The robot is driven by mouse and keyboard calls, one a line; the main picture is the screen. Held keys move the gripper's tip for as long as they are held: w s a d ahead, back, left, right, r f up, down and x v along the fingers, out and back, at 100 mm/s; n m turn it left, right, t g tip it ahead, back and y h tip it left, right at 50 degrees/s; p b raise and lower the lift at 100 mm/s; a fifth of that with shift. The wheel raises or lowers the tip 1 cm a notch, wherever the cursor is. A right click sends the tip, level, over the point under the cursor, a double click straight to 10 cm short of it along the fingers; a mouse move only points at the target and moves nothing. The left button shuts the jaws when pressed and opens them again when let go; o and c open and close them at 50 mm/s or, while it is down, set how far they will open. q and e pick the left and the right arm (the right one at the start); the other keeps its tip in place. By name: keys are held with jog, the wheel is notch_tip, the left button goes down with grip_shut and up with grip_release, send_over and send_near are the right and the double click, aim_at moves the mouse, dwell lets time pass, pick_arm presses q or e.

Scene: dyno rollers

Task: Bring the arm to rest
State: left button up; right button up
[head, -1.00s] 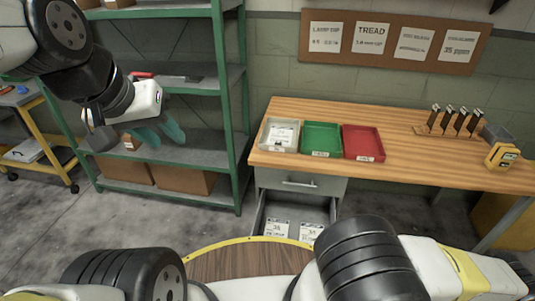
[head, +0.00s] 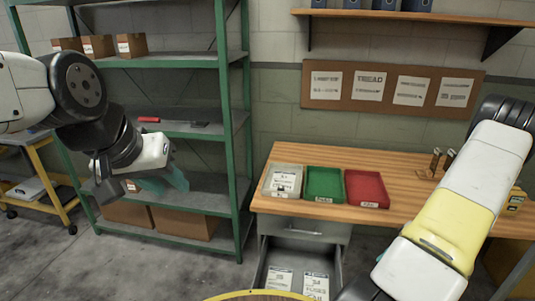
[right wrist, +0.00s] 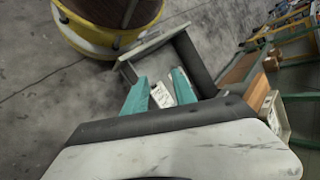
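My left gripper (head: 160,181) hangs at the left of the head view, in front of the green shelf. Its teal fingers overlap there, so their gap is unclear. It seems to hold nothing. My right arm (head: 455,215) rises across the right of the head view, in front of the workbench; its gripper is outside that view. In the right wrist view my right gripper (right wrist: 160,86) has its two teal fingers apart with nothing gripped between them. The open drawer lies beyond them.
The wooden workbench (head: 420,200) carries a grey tray (head: 270,190), a green tray (head: 323,184) and a red tray (head: 367,189). Below it a drawer (head: 262,272) stands open with labelled cards inside. The green shelf (head: 228,130) holds boxes. A yellow-framed cart (head: 60,190) stands far left.

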jog(key=w+a+r+n+h, duration=0.25)
jog(key=a+r, duration=0.35)
jog(key=r, duration=0.4)
jog(key=w+a+r+n+h, duration=0.1)
jog(key=w+a+r+h, duration=0.3)
jog(key=r, duration=0.7)
jog(key=s+a+r+n+t, duration=0.1)
jog(key=s+a+r+t, duration=0.2)
jog(key=s+a+r, duration=0.3)
jog(key=s+a+r+n+t, duration=0.2)
jog(key=s+a+r, duration=0.4)
jog(key=a, duration=0.5)
notch_tip(320, 180, up, 3)
jog(key=shift+a+f+t, duration=0.15)
jog(key=shift+a+t, duration=0.05)
jog(key=shift+t, duration=0.5)
